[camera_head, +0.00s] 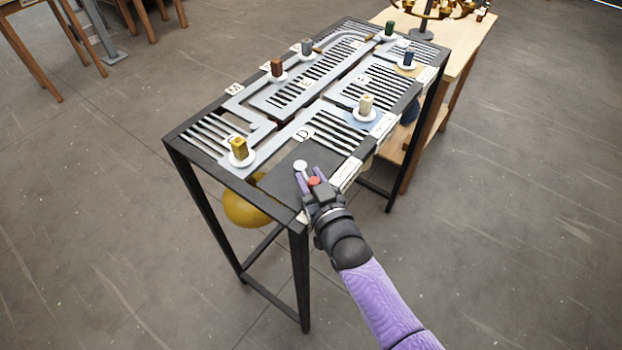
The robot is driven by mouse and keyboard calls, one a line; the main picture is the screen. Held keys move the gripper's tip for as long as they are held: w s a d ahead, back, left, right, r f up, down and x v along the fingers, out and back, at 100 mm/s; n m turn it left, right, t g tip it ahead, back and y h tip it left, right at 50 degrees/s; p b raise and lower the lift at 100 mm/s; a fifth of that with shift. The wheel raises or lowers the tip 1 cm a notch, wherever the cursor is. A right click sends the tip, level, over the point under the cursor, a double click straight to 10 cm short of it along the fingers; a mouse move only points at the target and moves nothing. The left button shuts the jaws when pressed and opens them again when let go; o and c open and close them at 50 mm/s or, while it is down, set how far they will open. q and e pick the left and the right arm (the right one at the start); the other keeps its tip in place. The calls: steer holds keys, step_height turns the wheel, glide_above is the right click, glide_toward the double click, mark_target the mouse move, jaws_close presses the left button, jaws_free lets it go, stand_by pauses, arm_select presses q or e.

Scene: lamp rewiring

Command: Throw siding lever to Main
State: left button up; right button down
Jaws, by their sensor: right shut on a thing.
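My right gripper (311,179) reaches in from the lower right to the near corner of a black table with a track layout (266,188). It is shut on a small part there, which looks like the siding lever. A pale round knob (300,165) shows just beyond the fingertips, and a red spot (314,182) shows between or beside the fingers. The fingers hide most of the lever, so I cannot tell its position or read the Main label. My left gripper is not in view.
Coloured blocks on white discs stand on the layout: yellow (239,149), cream (365,107), brown (277,69) and others. White label cards (384,125) line the right edge. A yellow round object (246,207) is below the table. A wooden table (458,62) stands behind. Floor at right is clear.

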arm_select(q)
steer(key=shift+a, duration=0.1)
arm_select(e)
steer(key=shift+c, duration=1.8)
jaws_free()
steer(key=shift+w, duration=0.1)
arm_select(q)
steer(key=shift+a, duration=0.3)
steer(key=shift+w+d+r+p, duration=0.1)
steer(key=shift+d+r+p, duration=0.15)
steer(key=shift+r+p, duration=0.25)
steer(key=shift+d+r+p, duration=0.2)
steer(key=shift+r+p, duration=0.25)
arm_select(e)
steer(key=v, duration=1)
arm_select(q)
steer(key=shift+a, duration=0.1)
